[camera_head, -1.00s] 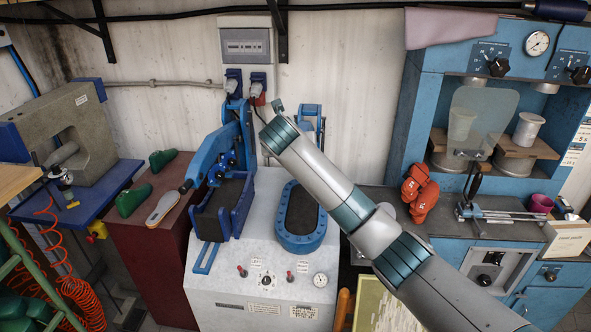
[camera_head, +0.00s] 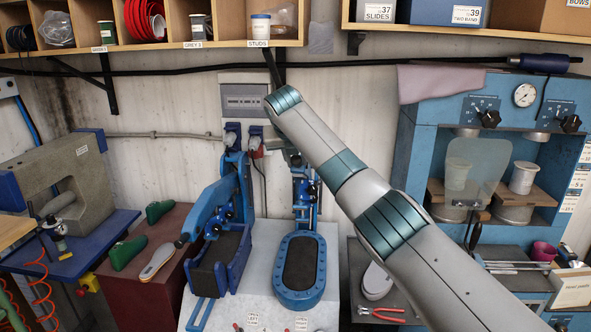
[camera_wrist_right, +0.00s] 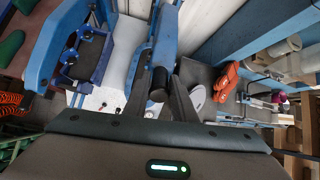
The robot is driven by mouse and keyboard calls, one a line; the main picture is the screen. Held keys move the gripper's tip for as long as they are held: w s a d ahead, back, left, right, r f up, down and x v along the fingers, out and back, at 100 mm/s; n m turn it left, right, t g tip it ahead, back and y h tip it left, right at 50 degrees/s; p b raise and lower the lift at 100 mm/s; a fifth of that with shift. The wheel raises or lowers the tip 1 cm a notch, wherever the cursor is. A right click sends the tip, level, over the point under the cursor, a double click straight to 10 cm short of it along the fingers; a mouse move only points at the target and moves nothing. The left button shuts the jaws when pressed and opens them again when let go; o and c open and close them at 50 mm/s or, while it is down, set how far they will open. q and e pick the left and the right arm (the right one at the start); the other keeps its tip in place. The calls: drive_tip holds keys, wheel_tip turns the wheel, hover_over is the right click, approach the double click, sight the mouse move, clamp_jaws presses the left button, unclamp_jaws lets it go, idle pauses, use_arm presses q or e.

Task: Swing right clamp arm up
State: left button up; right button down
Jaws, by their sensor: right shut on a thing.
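The right clamp arm (camera_wrist_right: 165,40) is a blue bar with a black grip (camera_wrist_right: 159,84) at its near end. In the head view the clamp arm (camera_head: 304,185) stands upright behind the oval black pad in its blue frame (camera_head: 299,270). My right gripper (camera_wrist_right: 160,88) is shut on the black grip, one dark finger on each side. In the head view my right wrist hides most of the gripper and the top of the clamp arm. The left clamp arm (camera_head: 213,203) is blue and slants over its own pad. My left gripper is not in view.
A shelf (camera_head: 235,44) runs above my right wrist. A blue press (camera_head: 415,150) stands at the right, with red pliers (camera_head: 382,313) on the surface before it. Green shoe lasts (camera_head: 128,251) and a sole (camera_head: 156,262) lie at the left.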

drive_tip(key=shift+r, duration=0.1)
drive_tip(key=c, duration=1.6)
unclamp_jaws()
drive_tip(key=shift+w, duration=0.1)
drive_tip(key=shift+o, duration=0.2)
drive_tip(key=shift+b+v, duration=0.7)
drive_tip(key=shift+v, duration=0.25)
drive_tip(key=b+v, duration=0.6)
drive_tip(key=v, duration=0.9)
drive_tip(key=shift+r+b, duration=0.25)
drive_tip(key=shift+b, duration=0.05)
